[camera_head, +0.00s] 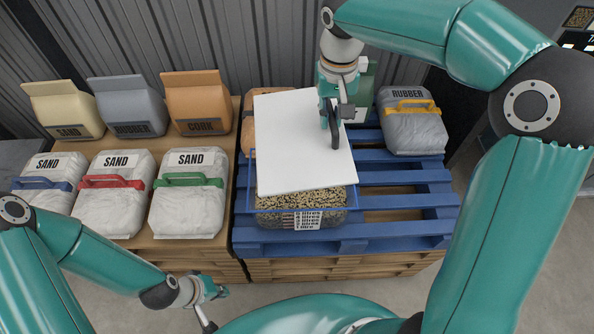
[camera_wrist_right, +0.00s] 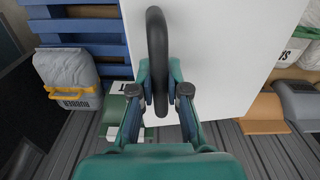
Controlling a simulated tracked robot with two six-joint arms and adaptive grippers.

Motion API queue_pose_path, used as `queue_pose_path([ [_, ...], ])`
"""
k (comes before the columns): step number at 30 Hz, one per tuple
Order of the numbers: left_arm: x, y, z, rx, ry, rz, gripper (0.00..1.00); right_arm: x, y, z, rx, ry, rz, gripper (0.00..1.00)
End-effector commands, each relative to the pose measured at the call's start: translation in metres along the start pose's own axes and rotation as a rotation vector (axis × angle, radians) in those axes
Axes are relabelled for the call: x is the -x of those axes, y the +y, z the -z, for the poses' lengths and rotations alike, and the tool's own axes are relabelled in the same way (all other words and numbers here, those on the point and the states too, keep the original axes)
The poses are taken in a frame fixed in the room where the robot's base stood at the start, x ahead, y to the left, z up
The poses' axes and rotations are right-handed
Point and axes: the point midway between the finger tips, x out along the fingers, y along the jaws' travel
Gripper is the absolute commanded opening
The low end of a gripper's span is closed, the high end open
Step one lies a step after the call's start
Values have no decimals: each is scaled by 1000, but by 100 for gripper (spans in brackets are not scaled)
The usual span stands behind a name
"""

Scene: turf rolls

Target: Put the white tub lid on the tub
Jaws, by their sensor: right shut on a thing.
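The white tub lid (camera_head: 290,135) is a flat white panel with a dark upright loop handle (camera_head: 334,135). My right gripper (camera_head: 330,112) is shut on this handle; the wrist view shows the fingers (camera_wrist_right: 158,88) on both sides of the dark loop (camera_wrist_right: 157,35). The lid hangs over the clear, blue-rimmed tub (camera_head: 300,222), turned a little against it, and hides its back part. Pale speckled granules show in the tub's front. Whether the lid touches the rim cannot be told. My left gripper (camera_head: 212,307) is open and empty at the lower left, away from the tub.
The tub stands on a blue pallet (camera_head: 400,205). A grey rubber bag (camera_head: 413,130) with a yellow handle lies at its back right. Several sand bags (camera_head: 188,205) and upright sacks (camera_head: 197,105) stand on the wooden stack at left. A corrugated wall (camera_head: 230,45) is behind.

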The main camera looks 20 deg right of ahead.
Motion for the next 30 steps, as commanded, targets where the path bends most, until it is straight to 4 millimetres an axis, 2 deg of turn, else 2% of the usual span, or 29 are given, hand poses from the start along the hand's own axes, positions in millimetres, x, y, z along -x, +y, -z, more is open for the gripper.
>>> queue_pose_path([
  [1, 8, 3, 0, 0, 0, 0, 0, 21, 2, -4, -27, 4, 4, 0],
  [3, 12, 4, 0, 0, 0, 0, 0, 38, 4, -9, -58, 2, 7, 0],
  [6, 23, 8, 0, 0, 0, 0, 0, 51, 6, -13, -80, -3, 21, 0],
  [10, 40, 14, 0, 0, 0, 0, 0, 54, 7, -14, -86, -5, 51, 0],
  [14, 49, 18, 0, 0, 0, 0, 0, 48, 6, -15, -85, -3, 77, 0],
  [20, 44, 16, 0, 0, 0, 0, 0, 13, 6, -16, -84, -5, 85, 0],
  [30, 38, 14, 0, 0, 0, 0, 0, -76, 7, -16, -83, -5, 84, 0],
])
